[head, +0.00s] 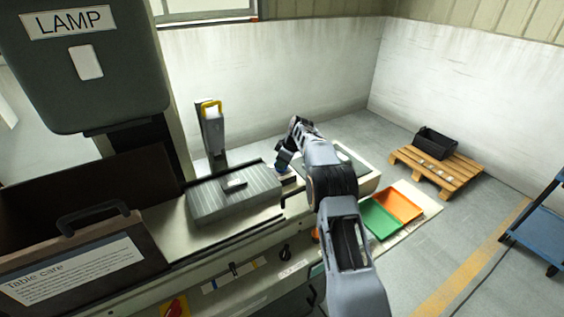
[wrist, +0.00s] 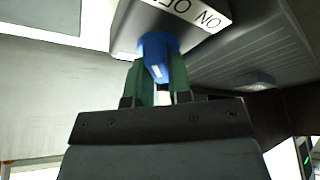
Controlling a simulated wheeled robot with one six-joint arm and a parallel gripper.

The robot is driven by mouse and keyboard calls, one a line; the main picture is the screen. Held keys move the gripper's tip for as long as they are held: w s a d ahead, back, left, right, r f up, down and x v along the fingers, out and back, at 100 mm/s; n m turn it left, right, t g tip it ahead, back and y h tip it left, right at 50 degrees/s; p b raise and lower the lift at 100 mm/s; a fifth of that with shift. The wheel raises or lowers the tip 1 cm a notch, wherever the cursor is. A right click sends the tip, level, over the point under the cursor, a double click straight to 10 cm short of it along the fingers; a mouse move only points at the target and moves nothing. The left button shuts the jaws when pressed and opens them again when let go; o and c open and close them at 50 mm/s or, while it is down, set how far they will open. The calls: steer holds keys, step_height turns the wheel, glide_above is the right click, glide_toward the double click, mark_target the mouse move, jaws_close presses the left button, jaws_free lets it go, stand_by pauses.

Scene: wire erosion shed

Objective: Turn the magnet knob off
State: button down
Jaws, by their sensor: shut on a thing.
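The blue magnet knob (wrist: 157,55) sits on the face of a grey block in the wrist view. A white mark shows on the knob's near side. A white label (wrist: 195,12) above it carries ON and an OFF that is partly cut off, both upside down. My gripper (wrist: 160,75) has its green fingers on either side of the knob and is shut on it. In the head view, my gripper (head: 283,162) is at the right end of the ribbed grey chuck (head: 225,207); the knob cannot be made out there.
A Table care board (head: 75,270) and a LAMP housing (head: 85,75) are at left. Green (head: 382,220) and orange (head: 402,204) trays lie right of my arm.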

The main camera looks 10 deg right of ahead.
steer(key=shift+n, duration=0.5)
steer(key=c, duration=1)
jaws_free()
steer(key=shift+c, duration=0.2)
steer(key=v, duration=1.4)
steer(key=shift+w, duration=0.3)
